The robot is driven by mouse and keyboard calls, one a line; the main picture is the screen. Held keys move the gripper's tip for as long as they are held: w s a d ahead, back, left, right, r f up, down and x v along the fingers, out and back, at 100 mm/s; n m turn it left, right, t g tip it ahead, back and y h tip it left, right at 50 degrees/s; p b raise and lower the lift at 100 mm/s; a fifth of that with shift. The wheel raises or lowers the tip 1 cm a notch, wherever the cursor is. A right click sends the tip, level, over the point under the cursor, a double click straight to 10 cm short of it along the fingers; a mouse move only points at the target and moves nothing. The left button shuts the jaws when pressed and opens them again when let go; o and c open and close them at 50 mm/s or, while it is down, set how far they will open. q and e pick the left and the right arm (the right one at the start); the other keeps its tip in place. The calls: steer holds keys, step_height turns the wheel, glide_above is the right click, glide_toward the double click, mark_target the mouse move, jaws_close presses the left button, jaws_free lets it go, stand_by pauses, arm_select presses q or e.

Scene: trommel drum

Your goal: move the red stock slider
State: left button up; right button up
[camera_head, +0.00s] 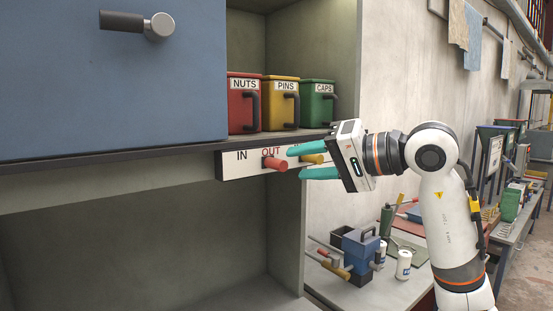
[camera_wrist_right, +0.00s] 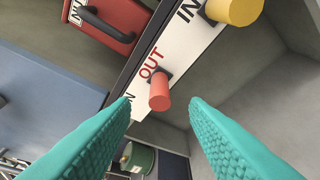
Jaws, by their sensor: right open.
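The red stock slider (camera_head: 275,164) is a short round knob on a white panel (camera_head: 231,166) below the shelf edge, near the letters OUT. In the right wrist view the red slider (camera_wrist_right: 159,91) sticks out toward the camera, beyond the gap between the fingertips. My right gripper (camera_head: 306,160) has teal fingers and is open, just right of the red slider in the head view. Its fingers (camera_wrist_right: 160,105) show no contact with the knob. A yellow slider knob (camera_wrist_right: 233,10) sits further along the same panel, partly hidden by the fingers in the head view. My left gripper is not in view.
Red NUTS (camera_head: 244,108), yellow PINS (camera_head: 281,104) and green CAPS (camera_head: 317,103) bins stand on the shelf above the panel. A large blue front with a dark handle (camera_head: 122,21) is at the left. A bench with tools (camera_head: 370,292) lies below right. The bay below the panel looks empty.

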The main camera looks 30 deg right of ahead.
mark_target(285, 163)
steer(key=p+x, duration=0.1)
steer(key=x, duration=0.3)
steer(key=shift+w+a, duration=0.2)
steer(key=shift+w, duration=0.1)
steer(key=shift+w+a+f+p, duration=0.25)
steer(key=shift+w+p, duration=0.15)
steer(key=shift+w, duration=0.25)
steer(key=shift+c, duration=0.3)
jaws_close()
